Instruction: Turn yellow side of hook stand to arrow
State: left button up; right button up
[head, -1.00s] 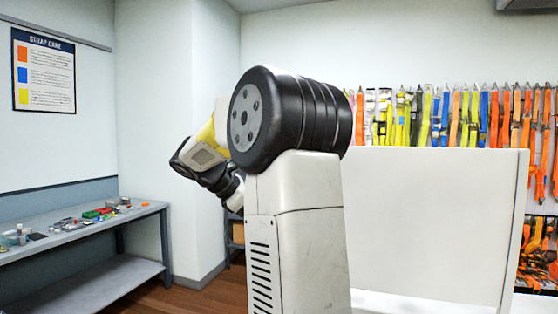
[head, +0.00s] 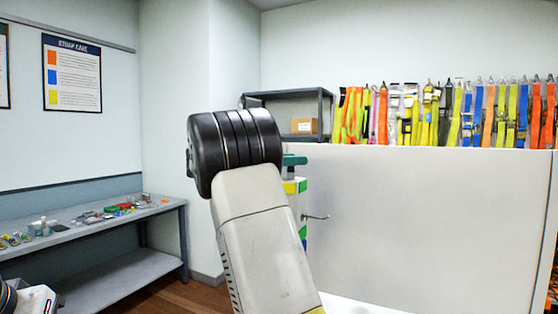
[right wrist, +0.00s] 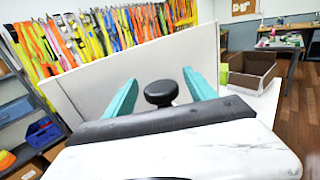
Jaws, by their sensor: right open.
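The hook stand (head: 303,222) is partly hidden behind my right arm in the head view. Its visible edge shows yellow, white, green and blue patches, and a metal hook (head: 318,217) sticks out to the right. My right gripper shows as a teal piece (head: 293,160) at the top of the stand. In the right wrist view my right gripper (right wrist: 160,79) is open, its teal fingers on either side of a round black knob (right wrist: 161,92). I cannot tell whether they touch it. No arrow is visible. My left gripper is out of view.
A white panel (head: 420,220) stands behind the stand, with colourful straps (head: 440,115) hanging beyond. A side bench (head: 85,228) holds small items. An open cardboard box (right wrist: 250,75) sits on the white table to the right in the wrist view.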

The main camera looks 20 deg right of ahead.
jog(key=shift+s+d, duration=0.1)
jog(key=shift+d, duration=1.4)
grip_shut()
